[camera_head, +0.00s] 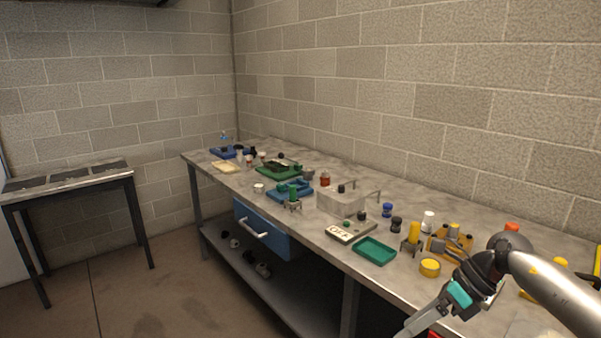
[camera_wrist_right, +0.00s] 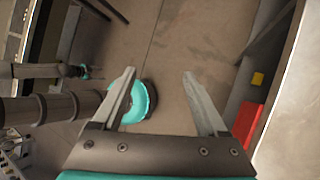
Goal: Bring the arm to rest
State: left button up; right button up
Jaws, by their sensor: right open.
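My right arm (camera_head: 555,290) comes into the head view at the lower right, over the front part of the workbench. It points down and to the left, and its gripper reaches past the bench's front edge to the bottom of the picture. In the right wrist view the two fingers of my right gripper (camera_wrist_right: 159,75) stand wide apart with nothing between them. Beyond them lies the floor (camera_wrist_right: 175,45). My left gripper is not in view.
The workbench (camera_head: 400,268) holds a teal tray (camera_head: 374,250), an OFF sign (camera_head: 340,233), yellow parts (camera_head: 429,267) and many small items. A blue drawer (camera_head: 262,232) is below. A red object (camera_wrist_right: 249,122) lies at the right in the wrist view. The floor at left is clear.

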jog(key=w+a+f+m+t+y, duration=0.3)
jog(key=a+f+m+t+y, duration=0.35)
jog(key=f+m, duration=0.7)
jog(key=s+d+f+m+t+h+b, duration=0.1)
jog(key=s+d+f+m+t+h, duration=0.2)
jog(key=f+m, duration=0.45)
jog(key=s+d+f+m+t+h, duration=0.1)
jog(key=s+f+m+h, duration=0.2)
jog(key=f+m+h, duration=0.4)
jog(key=s+d+f+m+g+h, duration=0.25)
jog(key=s+f+m, duration=0.55)
jog(key=s+f, duration=0.5)
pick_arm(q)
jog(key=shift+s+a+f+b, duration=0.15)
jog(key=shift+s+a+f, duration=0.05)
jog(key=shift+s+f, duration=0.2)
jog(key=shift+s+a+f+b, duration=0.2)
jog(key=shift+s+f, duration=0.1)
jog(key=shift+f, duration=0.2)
pick_arm(e)
jog(key=s+a+f+m+g, duration=0.1)
jog(key=s+f+m+g, duration=0.2)
jog(key=s, duration=1)
jog(key=s+a+f+m+g+h, duration=0.1)
jog(key=s+f+m+g, duration=0.2)
jog(key=s, duration=0.9)
jog(key=shift+s+a+f+g+h, duration=0.3)
jog(key=shift+s+a+f+g, duration=0.1)
jog(key=shift+f+g, duration=0.4)
